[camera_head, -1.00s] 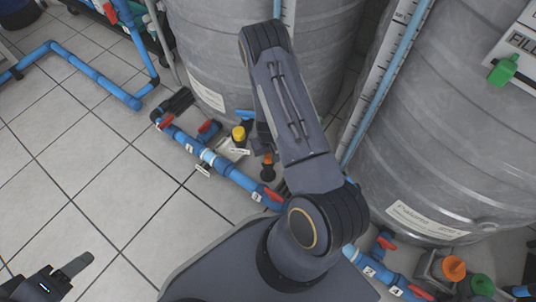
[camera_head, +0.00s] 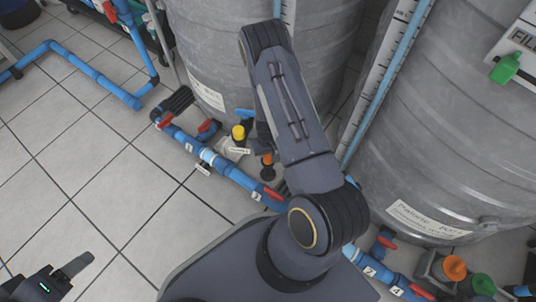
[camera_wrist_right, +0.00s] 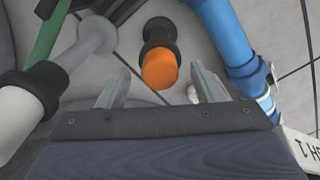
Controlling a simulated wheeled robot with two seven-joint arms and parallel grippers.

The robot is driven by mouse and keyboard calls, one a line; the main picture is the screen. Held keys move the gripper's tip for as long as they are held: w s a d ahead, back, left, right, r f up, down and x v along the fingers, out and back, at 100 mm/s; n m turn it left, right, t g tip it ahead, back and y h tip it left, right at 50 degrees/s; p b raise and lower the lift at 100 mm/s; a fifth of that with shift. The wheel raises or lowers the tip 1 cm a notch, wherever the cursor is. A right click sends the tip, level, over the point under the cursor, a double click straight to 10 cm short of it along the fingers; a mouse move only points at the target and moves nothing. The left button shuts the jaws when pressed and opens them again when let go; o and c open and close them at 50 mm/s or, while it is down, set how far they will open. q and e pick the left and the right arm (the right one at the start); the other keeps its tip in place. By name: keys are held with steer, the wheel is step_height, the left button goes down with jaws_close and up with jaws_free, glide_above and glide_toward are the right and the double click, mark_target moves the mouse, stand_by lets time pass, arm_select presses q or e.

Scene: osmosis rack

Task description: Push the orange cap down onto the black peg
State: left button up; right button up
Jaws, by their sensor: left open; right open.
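An orange cap (camera_head: 267,159) sits by the blue floor pipe, just left of my right arm, with a black peg (camera_head: 268,173) directly at it. In the right wrist view the orange cap (camera_wrist_right: 159,70) is at the end of the black peg (camera_wrist_right: 160,35) facing the camera. How far the cap is seated cannot be told. My right gripper (camera_wrist_right: 159,86) is open, with one finger on each side of the cap in the picture; no contact shows. In the head view its fingers are hidden behind the arm. My left gripper (camera_head: 56,272) is open and empty over the floor tiles, bottom left.
Two large grey tanks (camera_head: 430,130) stand at the back. A blue pipe (camera_head: 232,172) with red-handled valves runs along the floor beside the cap. A yellow cap (camera_head: 239,132) stands close by. Another orange knob (camera_head: 454,268) is at bottom right.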

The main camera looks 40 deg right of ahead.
step_height(320, 180, up, 6)
steer(key=p, duration=0.2)
steer(key=shift+p, duration=0.4)
steer(key=shift+r, duration=0.7)
